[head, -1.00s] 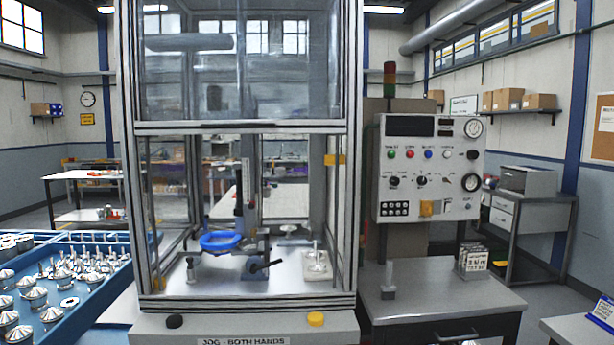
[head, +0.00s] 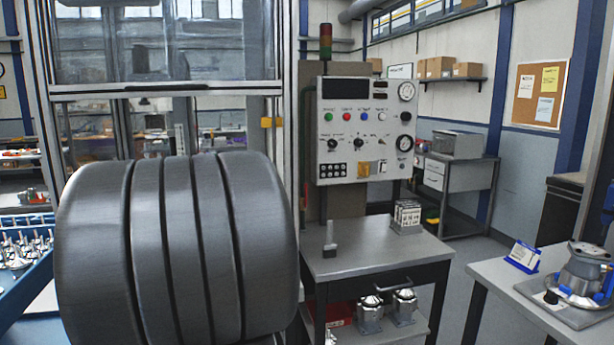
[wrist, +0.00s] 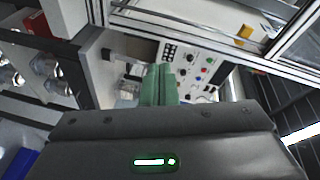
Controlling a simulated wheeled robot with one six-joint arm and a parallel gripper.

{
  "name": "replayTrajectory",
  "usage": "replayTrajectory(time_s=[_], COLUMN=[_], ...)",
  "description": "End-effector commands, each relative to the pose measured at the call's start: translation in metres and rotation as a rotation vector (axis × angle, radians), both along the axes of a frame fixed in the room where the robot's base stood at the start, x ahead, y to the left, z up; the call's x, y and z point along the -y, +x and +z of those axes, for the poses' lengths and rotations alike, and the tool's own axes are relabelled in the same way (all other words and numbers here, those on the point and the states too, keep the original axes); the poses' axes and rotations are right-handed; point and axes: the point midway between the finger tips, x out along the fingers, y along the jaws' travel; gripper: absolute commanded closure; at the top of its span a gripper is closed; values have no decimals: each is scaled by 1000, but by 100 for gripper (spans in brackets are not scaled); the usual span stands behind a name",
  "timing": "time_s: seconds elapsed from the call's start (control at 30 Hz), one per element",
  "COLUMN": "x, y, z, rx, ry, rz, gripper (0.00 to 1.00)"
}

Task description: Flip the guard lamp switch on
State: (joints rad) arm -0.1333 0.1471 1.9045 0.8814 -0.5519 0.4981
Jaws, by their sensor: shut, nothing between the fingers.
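A light grey control panel (head: 346,158) stands right of the guarded machine, with coloured buttons, black knobs, small switches and gauges. Its labels are too small to read, so I cannot tell which control is the guard lamp switch or how it is set. The panel also shows tilted in the wrist view (wrist: 186,70). My gripper (wrist: 160,72) shows there as two green fingers closed together with nothing between them. They point towards the panel and appear apart from it, covering part of its view. The gripper is not visible in the head view.
A signal tower (head: 326,42) stands above the panel. The guarded machine's frame (head: 292,120) is at the left. A side bench (head: 490,275) is at the right.

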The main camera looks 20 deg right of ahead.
Motion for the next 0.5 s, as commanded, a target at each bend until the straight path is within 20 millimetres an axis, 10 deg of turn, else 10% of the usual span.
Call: replayTrajectory(time_s=[0.5], x=[42], y=[12], z=[36], rx=[381], ry=[269], rz=[-466], gripper=[100])
